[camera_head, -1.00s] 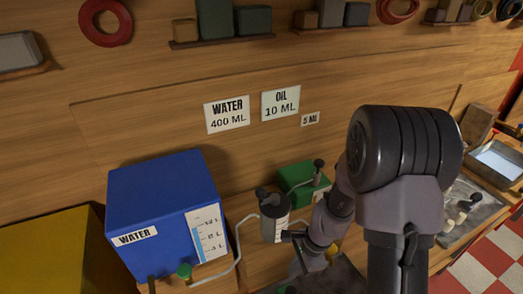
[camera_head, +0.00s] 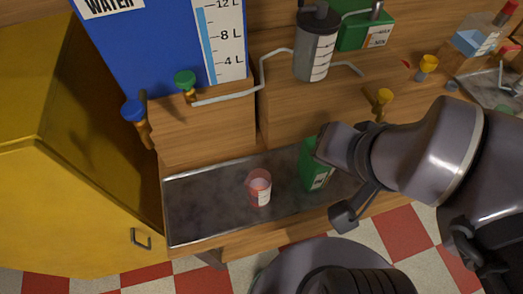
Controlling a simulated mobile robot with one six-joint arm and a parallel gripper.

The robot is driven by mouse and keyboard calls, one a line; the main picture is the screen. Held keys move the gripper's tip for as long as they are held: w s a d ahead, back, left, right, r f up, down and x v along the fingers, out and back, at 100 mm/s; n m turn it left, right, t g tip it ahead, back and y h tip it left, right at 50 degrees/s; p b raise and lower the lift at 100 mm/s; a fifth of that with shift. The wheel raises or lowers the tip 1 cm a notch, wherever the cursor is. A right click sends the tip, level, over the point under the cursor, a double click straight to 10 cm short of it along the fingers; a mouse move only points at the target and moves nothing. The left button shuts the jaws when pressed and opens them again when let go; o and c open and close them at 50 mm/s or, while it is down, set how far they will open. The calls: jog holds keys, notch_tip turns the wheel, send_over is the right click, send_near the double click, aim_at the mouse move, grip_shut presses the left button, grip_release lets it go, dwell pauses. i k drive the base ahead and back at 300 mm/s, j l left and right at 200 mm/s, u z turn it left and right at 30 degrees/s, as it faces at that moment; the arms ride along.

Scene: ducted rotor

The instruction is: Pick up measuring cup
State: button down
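The measuring cup (camera_head: 259,188) is a small, see-through reddish cup with a pale label. It stands upright on the grey metal worktop below the blue water tank. My gripper (camera_head: 334,181) is to the right of the cup and apart from it. Its dark fingers look spread, with nothing visibly held between them. My arm comes in from the right and hides part of the worktop.
A green carton (camera_head: 314,166) stands right of the cup, partly behind my gripper. A yellow cabinet (camera_head: 60,150) stands left. The worktop left of the cup is clear.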

aim_at(257, 184)
jog(key=k+j+u, duration=0.2)
jog(key=u, duration=0.15)
jog(key=k+j+u, duration=0.1)
jog(key=j+u, duration=0.25)
jog(key=k+j+u, duration=0.1)
jog(key=j+u, duration=0.25)
jog(key=j, duration=0.1)
